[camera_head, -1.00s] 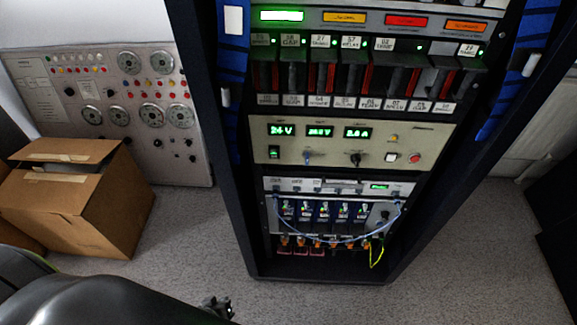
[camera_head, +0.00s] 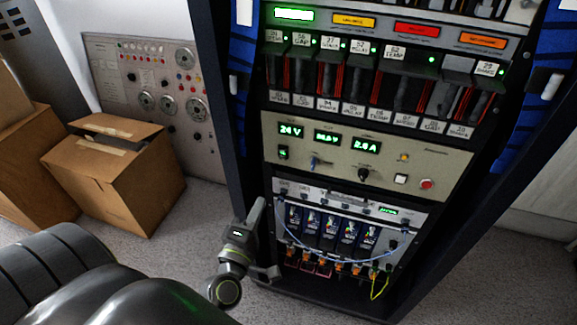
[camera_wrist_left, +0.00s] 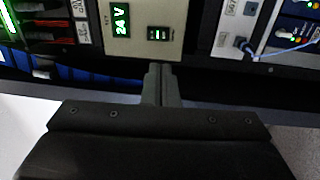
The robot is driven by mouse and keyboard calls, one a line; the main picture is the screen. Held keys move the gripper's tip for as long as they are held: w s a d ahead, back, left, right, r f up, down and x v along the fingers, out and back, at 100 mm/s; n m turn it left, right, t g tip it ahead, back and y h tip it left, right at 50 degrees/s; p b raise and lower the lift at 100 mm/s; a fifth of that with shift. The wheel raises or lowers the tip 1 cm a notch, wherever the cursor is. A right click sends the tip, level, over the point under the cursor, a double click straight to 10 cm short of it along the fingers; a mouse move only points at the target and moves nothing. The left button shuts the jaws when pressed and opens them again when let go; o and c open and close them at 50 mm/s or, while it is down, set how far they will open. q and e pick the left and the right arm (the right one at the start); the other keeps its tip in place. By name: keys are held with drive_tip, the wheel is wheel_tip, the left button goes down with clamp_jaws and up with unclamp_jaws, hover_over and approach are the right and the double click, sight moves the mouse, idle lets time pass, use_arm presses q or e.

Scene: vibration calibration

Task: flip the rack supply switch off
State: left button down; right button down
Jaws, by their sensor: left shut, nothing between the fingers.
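The rack supply panel (camera_head: 345,158) is a beige strip with green displays in the middle of the rack. A small dark rocker switch with a green light (camera_head: 283,153) sits at its left end, under the 24 V display (camera_head: 290,131). In the left wrist view the switch (camera_wrist_left: 159,33) is near the top centre, beside the 24 V display (camera_wrist_left: 121,20). My left gripper (camera_head: 260,204) is shut and empty, in front of the rack's lower left and below the switch. In the left wrist view its closed fingertips (camera_wrist_left: 160,68) point toward the switch, apart from it. My right gripper is not in view.
The dark rack frame (camera_head: 220,90) stands left of the panel. Breaker modules (camera_head: 375,85) are above it; a lower unit with blue cables (camera_head: 335,225) is below. Cardboard boxes (camera_head: 125,185) and a grey dial console (camera_head: 160,85) stand at left.

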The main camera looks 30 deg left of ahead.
sight(282, 151)
use_arm(q)
drive_tip(key=shift+s+r+n, duration=0.1)
drive_tip(key=shift+r+n, duration=0.2)
drive_tip(key=shift+r, duration=0.2)
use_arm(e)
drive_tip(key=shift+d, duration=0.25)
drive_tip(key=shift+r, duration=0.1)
